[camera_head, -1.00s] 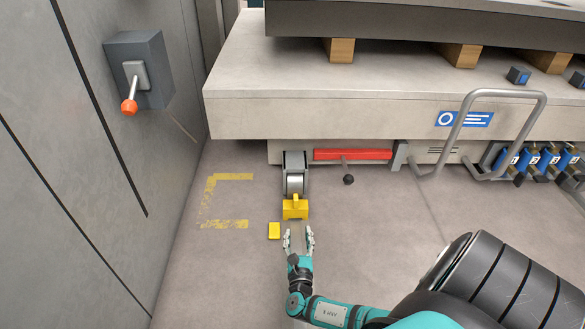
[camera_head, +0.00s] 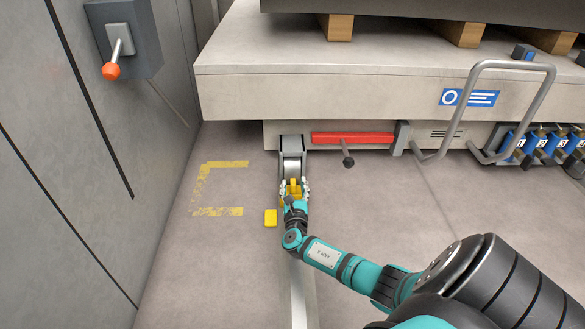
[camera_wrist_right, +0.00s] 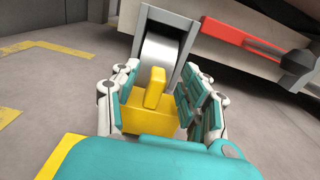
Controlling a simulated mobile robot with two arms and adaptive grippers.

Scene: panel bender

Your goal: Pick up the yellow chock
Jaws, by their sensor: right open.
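The yellow chock (camera_head: 293,187) sits on the floor in front of the grey wheel (camera_head: 292,160) in the head view. In the right wrist view the chock (camera_wrist_right: 152,105) has an upright yellow grip on top. My right gripper (camera_head: 294,188) is open, with one finger on each side of the chock. In the right wrist view the fingers of my right gripper (camera_wrist_right: 156,100) flank the chock's grip. Whether they touch it I cannot tell. My left gripper is not in view.
A second yellow block (camera_head: 271,217) lies on the floor just left of my right gripper. A red bar (camera_head: 352,138) with a black-knobbed lever (camera_head: 347,160) is right of the wheel. Yellow corner markings (camera_head: 217,211) are on clear floor to the left.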

